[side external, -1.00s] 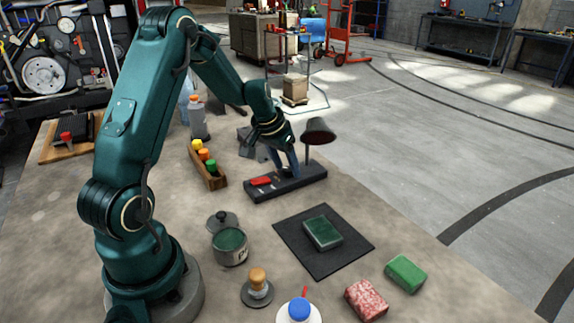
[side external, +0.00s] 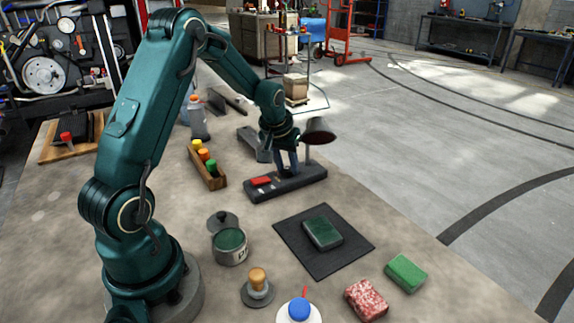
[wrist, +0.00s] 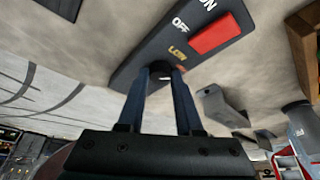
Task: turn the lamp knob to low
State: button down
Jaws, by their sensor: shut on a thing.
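The lamp has a dark base (side external: 312,180) on the worktop, a thin post and a dark shade (side external: 319,127) to the right of my wrist. The base carries a red rocker switch (side external: 261,181), which also shows in the wrist view (wrist: 213,35). The labels ON, OFF and a yellow LOW (wrist: 177,53) are on the base. My gripper (side external: 287,171) points down at the base. In the wrist view its two fingers (wrist: 163,72) are shut on the small dark knob (wrist: 166,71) beside LOW. The fingers hide most of the knob, and its setting cannot be read.
A wooden tray (side external: 213,183) of coloured-capped bottles stands left of the lamp. A grey metal block (side external: 252,143) lies behind the base. A dark mat (side external: 309,262) with a green block (side external: 323,232) lies in front. A pot (side external: 230,247) stands nearer my base.

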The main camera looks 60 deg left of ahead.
aim_at(285, 181)
jog(key=shift+n, duration=0.5)
jog(key=c, duration=0.6)
grip_release()
jog(key=shift+v, duration=2.55)
jog(key=shift+d, duration=0.15)
